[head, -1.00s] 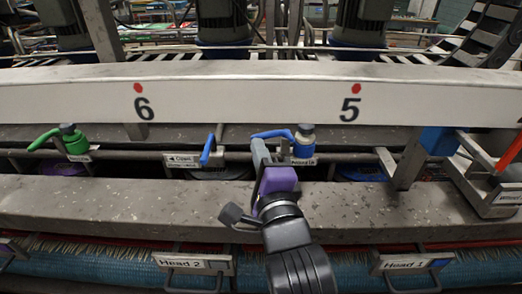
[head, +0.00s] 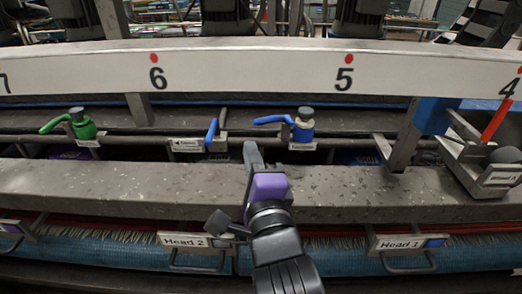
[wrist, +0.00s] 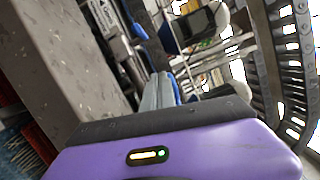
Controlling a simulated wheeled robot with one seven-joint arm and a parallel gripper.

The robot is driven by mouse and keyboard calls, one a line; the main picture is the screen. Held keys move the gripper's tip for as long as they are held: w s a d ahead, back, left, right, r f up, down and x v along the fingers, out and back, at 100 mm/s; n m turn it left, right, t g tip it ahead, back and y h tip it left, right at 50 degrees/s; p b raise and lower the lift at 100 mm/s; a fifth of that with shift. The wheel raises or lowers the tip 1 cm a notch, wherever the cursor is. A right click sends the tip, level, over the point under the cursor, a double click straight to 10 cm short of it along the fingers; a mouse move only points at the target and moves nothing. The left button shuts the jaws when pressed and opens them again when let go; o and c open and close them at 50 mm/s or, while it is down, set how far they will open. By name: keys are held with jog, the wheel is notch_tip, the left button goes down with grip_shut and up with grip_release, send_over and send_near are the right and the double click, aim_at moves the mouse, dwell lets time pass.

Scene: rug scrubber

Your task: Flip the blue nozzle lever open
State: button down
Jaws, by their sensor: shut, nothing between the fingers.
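A blue valve (head: 304,130) with a grey cap stands on the rail below the number 5 in the head view. Its blue lever (head: 270,120) points left. A second, slim blue handle (head: 211,132) stands tilted to its left; I cannot tell which of the two is the nozzle lever. My gripper (head: 252,152), with a purple body, is shut and empty. Its tip appears below the left end of the valve's lever, with a small visible gap. In the wrist view my gripper's grey fingers (wrist: 160,92) show, with a blue part just behind them.
A green valve (head: 82,125) stands at the left of the rail. A wide grey beam (head: 120,190) runs across in front of the valves, under my arm. The white numbered beam (head: 250,72) lies behind.

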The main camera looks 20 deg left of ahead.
jog(key=s+a, duration=0.1)
jog(key=s+a+b, duration=0.1)
jog(key=s, duration=0.1)
jog(key=s+a, duration=0.1)
jog(key=s, duration=0.1)
jog(key=shift+a+f+b, duration=0.2)
jog(key=shift+a+b, duration=0.05)
jog(key=shift+b, duration=0.05)
jog(key=shift+r+n, duration=0.1)
jog(key=shift+n, duration=0.2)
jog(key=s+d+f+n+t, duration=0.1)
jog(key=s+d+f+n, duration=0.35)
jog(key=d, duration=0.25)
jog(key=s+d+f+n+h, duration=0.1)
jog(key=s+d+f+n, duration=0.25)
jog(key=d+n, duration=0.35)
jog(key=s+d+f+n+t, duration=0.1)
jog(key=s+d+f+n, duration=0.25)
jog(key=d, duration=0.45)
jog(key=s+d+f+g+h, duration=0.1)
jog(key=s+d+f+h, duration=0.1)
jog(key=s+d, duration=0.3)
jog(key=s+d+f+m+g+h, duration=0.1)
jog(key=s+d+f+h, duration=0.2)
jog(key=s+d, duration=0.3)
jog(key=s+d+f+g+h, duration=0.1)
jog(key=s+d+f+h, duration=0.2)
jog(key=s, duration=0.6)
jog(key=shift+d+f, duration=0.6)
jog(key=shift+d, duration=0.55)
